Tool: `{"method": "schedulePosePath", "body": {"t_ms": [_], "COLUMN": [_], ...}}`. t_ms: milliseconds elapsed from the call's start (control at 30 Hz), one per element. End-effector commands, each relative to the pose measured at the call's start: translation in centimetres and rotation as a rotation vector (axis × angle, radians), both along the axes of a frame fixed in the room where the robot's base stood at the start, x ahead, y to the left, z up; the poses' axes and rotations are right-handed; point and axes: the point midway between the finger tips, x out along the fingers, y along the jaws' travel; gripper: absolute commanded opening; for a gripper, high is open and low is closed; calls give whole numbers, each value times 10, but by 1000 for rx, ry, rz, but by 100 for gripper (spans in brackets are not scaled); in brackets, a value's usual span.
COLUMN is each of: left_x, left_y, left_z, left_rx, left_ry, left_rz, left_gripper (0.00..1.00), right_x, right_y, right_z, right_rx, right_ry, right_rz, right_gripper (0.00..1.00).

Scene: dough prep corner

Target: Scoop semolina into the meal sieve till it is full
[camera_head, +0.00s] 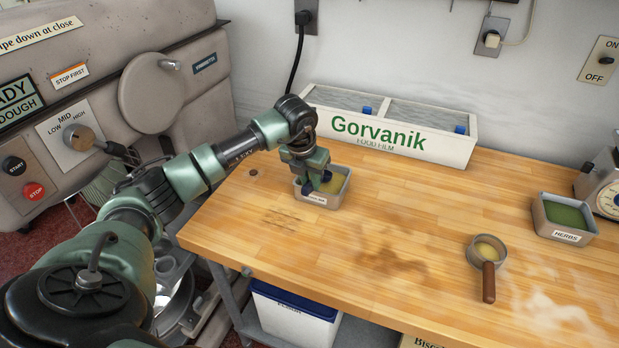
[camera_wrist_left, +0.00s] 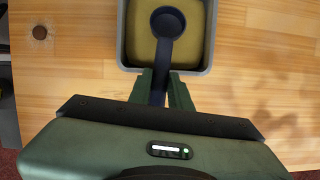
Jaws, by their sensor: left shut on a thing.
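The semolina tin (camera_head: 343,194), a grey metal box with a label on its front, stands on the wooden table below my left gripper (camera_head: 317,179). Yellow semolina shows in it in the wrist view. My left gripper (camera_wrist_left: 160,90) is shut on the handle of a dark blue scoop (camera_wrist_left: 167,22). The scoop's round bowl is over or in the tin; its inside looks dark, with no semolina visible, and I cannot tell its depth. The meal sieve (camera_head: 474,259), round with a brown wooden handle (camera_head: 489,283), lies at the right with some yellow meal inside. My right gripper is out of view.
A white Gorvanik food film box (camera_head: 390,140) stands behind the tin. A herbs tin (camera_head: 565,235) and a scale (camera_head: 604,185) are at the far right. The table between tin and sieve is clear, with a brown stain and flour smears.

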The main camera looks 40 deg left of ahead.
Motion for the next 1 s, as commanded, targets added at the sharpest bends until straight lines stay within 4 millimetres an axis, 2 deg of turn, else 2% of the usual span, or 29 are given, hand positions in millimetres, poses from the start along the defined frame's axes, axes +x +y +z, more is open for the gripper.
{"method": "schedulePosePath", "body": {"t_ms": [67,133,267,300,567,667,1000], "left_x": [2,1,1,1,-4,-5,-5], "left_y": [-1,0,0,0,-1,-1,-1], "left_z": [4,-5,-10,-6,-7,-18,-17], "left_rx": [-4,-3,-3,-4,-15,-14,-13], "left_ry": [20,23,24,41,129,132,134], "left_rz": [0,-2,-2,-1,-1,-2,-2], "left_gripper": [0,0,0,0,0,0,0], "right_x": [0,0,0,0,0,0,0], "right_y": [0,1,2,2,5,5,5], "right_z": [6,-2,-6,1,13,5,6], "right_rx": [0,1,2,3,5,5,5], "right_ry": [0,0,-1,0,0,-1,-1], "right_rz": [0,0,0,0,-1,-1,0], "right_gripper": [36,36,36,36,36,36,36]}}
